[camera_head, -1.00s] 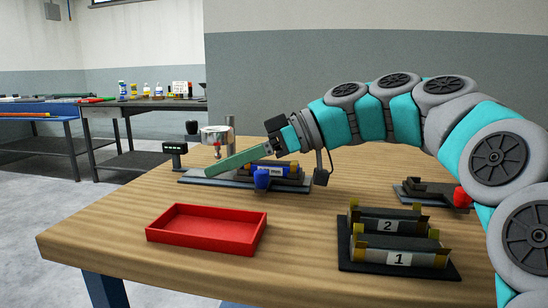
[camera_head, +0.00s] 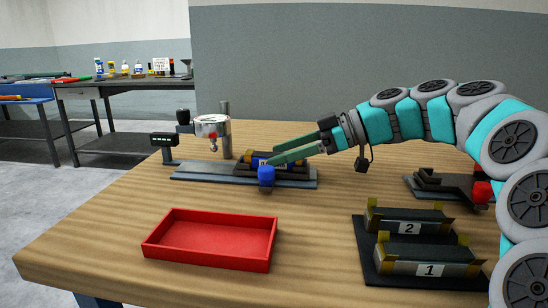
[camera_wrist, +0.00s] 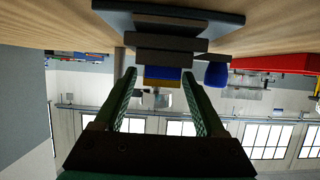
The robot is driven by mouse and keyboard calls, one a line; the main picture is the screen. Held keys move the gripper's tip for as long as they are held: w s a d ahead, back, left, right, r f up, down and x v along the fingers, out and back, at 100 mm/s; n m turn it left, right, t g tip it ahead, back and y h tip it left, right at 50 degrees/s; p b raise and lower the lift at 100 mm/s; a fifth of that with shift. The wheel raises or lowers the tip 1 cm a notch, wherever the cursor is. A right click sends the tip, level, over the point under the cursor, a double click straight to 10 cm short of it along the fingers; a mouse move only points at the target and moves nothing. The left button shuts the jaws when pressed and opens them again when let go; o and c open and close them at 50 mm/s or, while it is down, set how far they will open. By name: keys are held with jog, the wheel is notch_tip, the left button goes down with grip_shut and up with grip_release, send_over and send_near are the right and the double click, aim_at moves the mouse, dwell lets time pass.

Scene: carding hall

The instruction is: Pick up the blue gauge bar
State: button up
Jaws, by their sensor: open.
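The blue gauge bar (camera_head: 259,161), with a pale label, lies in a dark stepped holder (camera_head: 244,170) on a grey base plate. A blue knob (camera_head: 266,175) stands at the holder's front. My gripper (camera_head: 272,160) is open, its green fingers reaching in from the right over the bar. In the wrist view, the gripper (camera_wrist: 159,74) has a blue and yellow end of the bar (camera_wrist: 163,73) between its fingertips, with the blue knob (camera_wrist: 217,75) outside them. The fingers partly hide the bar in the head view; I cannot tell whether they touch it.
A dial gauge stand (camera_head: 212,127) is left of the holder. A red tray (camera_head: 212,258) lies in front. A rack with bars marked 1 and 2 (camera_head: 385,275) is front right, and a holder with a red knob (camera_head: 482,192) behind it. Bare wood lies between.

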jog(key=shift+x, duration=1.15)
jog(key=shift+c, duration=0.3)
grip_shut()
jog(key=shift+r, duration=0.1)
